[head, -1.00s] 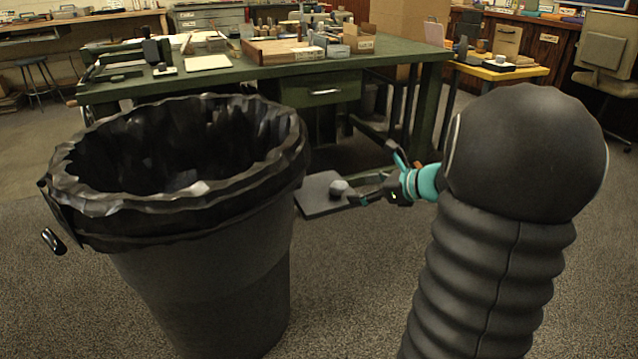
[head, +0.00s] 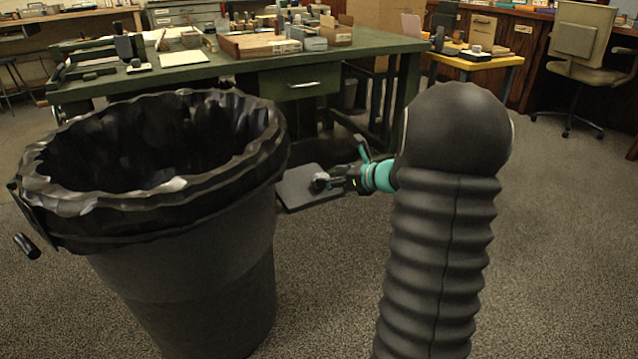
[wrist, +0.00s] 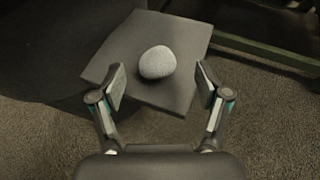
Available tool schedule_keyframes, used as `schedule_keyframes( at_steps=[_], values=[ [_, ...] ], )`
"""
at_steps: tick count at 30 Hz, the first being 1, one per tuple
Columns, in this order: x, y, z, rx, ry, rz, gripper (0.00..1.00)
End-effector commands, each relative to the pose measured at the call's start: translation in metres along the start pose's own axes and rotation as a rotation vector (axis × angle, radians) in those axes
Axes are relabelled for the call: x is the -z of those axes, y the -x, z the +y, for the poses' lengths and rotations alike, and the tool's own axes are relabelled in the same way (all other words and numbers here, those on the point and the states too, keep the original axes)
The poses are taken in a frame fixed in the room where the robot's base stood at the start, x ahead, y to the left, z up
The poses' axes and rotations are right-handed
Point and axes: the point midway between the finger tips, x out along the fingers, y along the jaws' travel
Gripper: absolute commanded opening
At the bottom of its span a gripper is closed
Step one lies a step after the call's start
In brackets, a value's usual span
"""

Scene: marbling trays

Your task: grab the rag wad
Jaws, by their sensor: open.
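The rag wad (wrist: 157,62) is a small, rounded, pale grey lump. It rests on a dark flat square board (wrist: 178,95), which also shows low in front of the green bench in the head view (head: 305,197). My gripper (wrist: 160,82) is open in the wrist view, with one finger on each side of the wad and a gap to it on both sides. The wad sits at about fingertip level or slightly beyond. In the head view my gripper (head: 328,182) reaches left to the wad (head: 319,180), which is partly hidden by the fingers.
A large black bin with a liner (head: 190,262) stands close on the left. The green workbench (head: 230,68), carrying boxes and tools, stands behind. A yellow side table (head: 478,62) and an office chair (head: 582,60) are at the right. The carpet at right is clear.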

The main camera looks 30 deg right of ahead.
Motion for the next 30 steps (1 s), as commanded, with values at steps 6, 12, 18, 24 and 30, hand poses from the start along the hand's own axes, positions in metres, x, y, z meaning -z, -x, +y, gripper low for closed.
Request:
schedule_keyframes(
  at_steps=[6,12,18,24,30],
  values=[
    [0.007,-0.028,0.004,-0.004,-0.001,0.001,0.75],
    [0.006,-0.048,0.004,-0.001,0.0,0.001,0.75],
    [0.006,-0.048,0.003,0.0,0.0,0.001,0.75],
    [0.006,-0.048,0.004,0.0,0.0,0.001,0.27],
    [0.006,-0.048,0.004,0.0,0.0,0.001,0.26]
  ],
)
